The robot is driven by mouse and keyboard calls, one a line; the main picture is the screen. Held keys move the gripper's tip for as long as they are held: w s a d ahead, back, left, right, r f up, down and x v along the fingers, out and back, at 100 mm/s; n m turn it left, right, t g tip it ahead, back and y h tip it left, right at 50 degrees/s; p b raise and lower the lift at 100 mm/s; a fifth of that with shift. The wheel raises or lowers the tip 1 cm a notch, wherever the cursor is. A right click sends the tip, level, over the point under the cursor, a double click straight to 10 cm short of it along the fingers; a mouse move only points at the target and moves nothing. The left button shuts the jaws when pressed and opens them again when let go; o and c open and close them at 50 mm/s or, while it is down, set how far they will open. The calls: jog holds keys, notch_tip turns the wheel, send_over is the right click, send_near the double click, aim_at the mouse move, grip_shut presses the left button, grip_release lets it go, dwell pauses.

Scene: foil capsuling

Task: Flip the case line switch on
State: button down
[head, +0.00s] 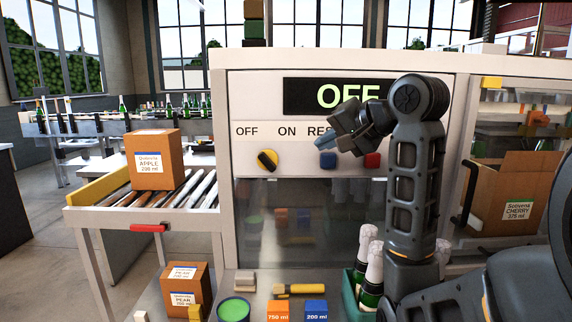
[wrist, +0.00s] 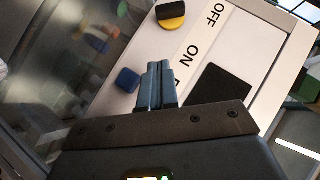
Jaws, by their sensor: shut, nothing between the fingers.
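The case line switch (head: 267,160) is a yellow disc with a black knob on the white control panel, under the OFF and ON labels. Its knob slants up-left, toward OFF. The green-lettered display (head: 336,96) above reads OFF. In the wrist view the switch (wrist: 171,17) shows at the top edge. My gripper (head: 319,143) is shut and empty in front of the panel, right of the switch and by the blue button (head: 328,160). Its two fingers (wrist: 157,68) lie side by side in the wrist view, apart from the switch. My arm hides part of the display and of the third label.
A red button (head: 372,160) sits right of the blue one. Below is a dark glossy window (head: 300,215). A roller conveyor with an apple carton (head: 154,160) stands at left, and an open cherry carton (head: 510,190) at right. Foil-topped bottles (head: 372,270) stand low, near my arm.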

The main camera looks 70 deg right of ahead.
jog(key=x, duration=0.4)
jog(key=a+x, duration=0.1)
jog(key=x, duration=0.3)
jog(key=f+x, duration=0.1)
jog(key=x, duration=0.3)
jog(key=shift+w+a+p, duration=0.2)
jog(key=shift+a+p, duration=0.1)
jog(key=shift+a, duration=0.1)
jog(key=shift+w+a+f, duration=0.1)
jog(key=shift+w+f, duration=0.3)
jog(key=shift+f+m+t, duration=0.35)
jog(key=shift+m+t, duration=0.05)
jog(key=shift+t, duration=0.1)
jog(key=shift+a+f+m+t, duration=0.1)
jog(key=shift+f+m+t, duration=0.2)
jog(key=shift+t, duration=0.1)
jog(key=m+t+h+b, duration=0.2)
jog(key=m+t+b, duration=0.4)
send_near(277, 167)
jog(key=shift+a+f, duration=0.85)
jog(key=shift+a, duration=0.2)
